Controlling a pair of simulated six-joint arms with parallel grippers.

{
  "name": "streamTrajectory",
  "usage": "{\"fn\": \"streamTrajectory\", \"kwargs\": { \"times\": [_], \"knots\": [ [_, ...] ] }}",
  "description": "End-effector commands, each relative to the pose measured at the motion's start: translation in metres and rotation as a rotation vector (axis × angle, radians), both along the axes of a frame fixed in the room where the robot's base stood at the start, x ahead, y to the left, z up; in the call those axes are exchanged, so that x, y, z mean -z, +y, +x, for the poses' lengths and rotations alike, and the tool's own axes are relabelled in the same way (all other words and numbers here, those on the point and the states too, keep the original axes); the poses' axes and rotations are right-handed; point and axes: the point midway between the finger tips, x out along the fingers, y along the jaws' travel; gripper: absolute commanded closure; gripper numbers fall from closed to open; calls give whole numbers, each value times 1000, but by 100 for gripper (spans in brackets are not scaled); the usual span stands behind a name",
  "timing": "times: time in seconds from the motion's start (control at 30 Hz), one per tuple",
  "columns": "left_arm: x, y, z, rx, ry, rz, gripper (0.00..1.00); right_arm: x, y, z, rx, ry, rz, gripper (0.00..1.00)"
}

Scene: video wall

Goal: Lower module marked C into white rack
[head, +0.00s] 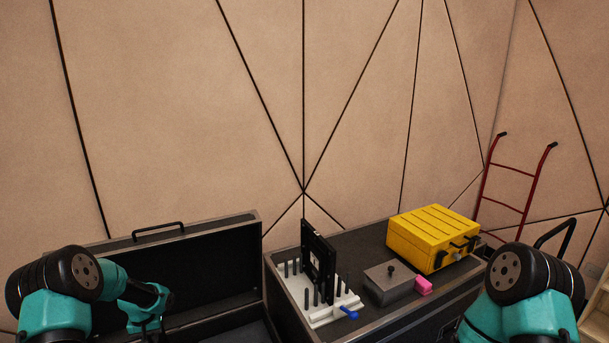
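A white rack (332,313) with several dark upright pegs stands near the front edge of a black case top, right of centre. A black upright frame-like module (319,255) with a pale area on its face stands at the rack, among the pegs. I cannot read a letter C on it, and its lower edge is partly hidden, so I cannot tell how deep it sits. A blue handle (349,313) shows at the rack's front right.
A grey block with a black knob (388,285) and a pink block (423,286) lie right of the rack. A yellow box (433,235) stands behind them. An open black case (190,268) is at left. A red hand truck (514,170) leans at the far right.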

Motion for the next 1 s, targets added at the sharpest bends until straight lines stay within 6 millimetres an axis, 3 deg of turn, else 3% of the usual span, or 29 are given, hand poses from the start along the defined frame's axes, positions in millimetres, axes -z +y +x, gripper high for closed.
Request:
{"fn": "streamTrajectory", "kwargs": {
  "times": [0.27,0.47,0.8,1.0],
  "knots": [
    [-2,-51,20,64,-1,0,100,0,0,0,0,0,0,57],
    [-4,-101,35,123,-1,-1,100,0,0,0,0,0,0,57],
    [-11,-223,54,271,-1,0,100,0,0,0,0,0,0,57],
    [-15,-282,55,342,-1,0,100,0,0,0,0,0,0,57]
  ]
}}
